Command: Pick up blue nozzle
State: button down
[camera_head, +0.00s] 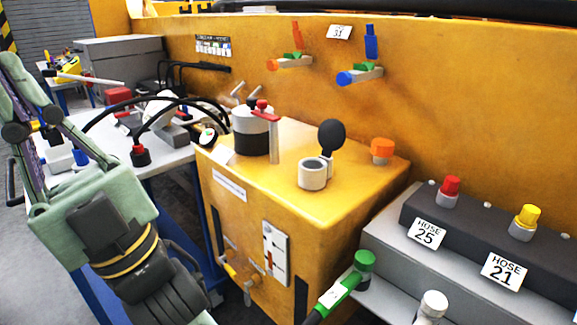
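A small blue upright piece (371,42), which may be the blue nozzle, stands on a green-and-grey wall fitting at the upper right. A round blue end (345,78) is at the left of the same fitting. Another small blue piece (80,157) lies on the white table at the left. I cannot tell for certain which is the nozzle. My pale green gripper (22,88) is at the left edge, pointing up and partly over the table, well apart from the wall fitting. Its fingertips are unclear, so its opening is hard to judge.
A yellow box (310,215) with a canister, a white cup and an orange cap stands in the middle. A similar red-and-orange fitting (290,63) is on the wall. Hose blocks (465,235) with red and yellow caps fill the lower right. Black cables cross the white table (150,165).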

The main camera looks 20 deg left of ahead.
aim_at(82, 162)
jog(key=u, duration=1.8)
jog(key=i+j, duration=0.1)
jog(key=i, duration=0.6)
jog(key=i+j, duration=0.1)
jog(key=i, duration=0.6)
jog(key=l+z, duration=0.05)
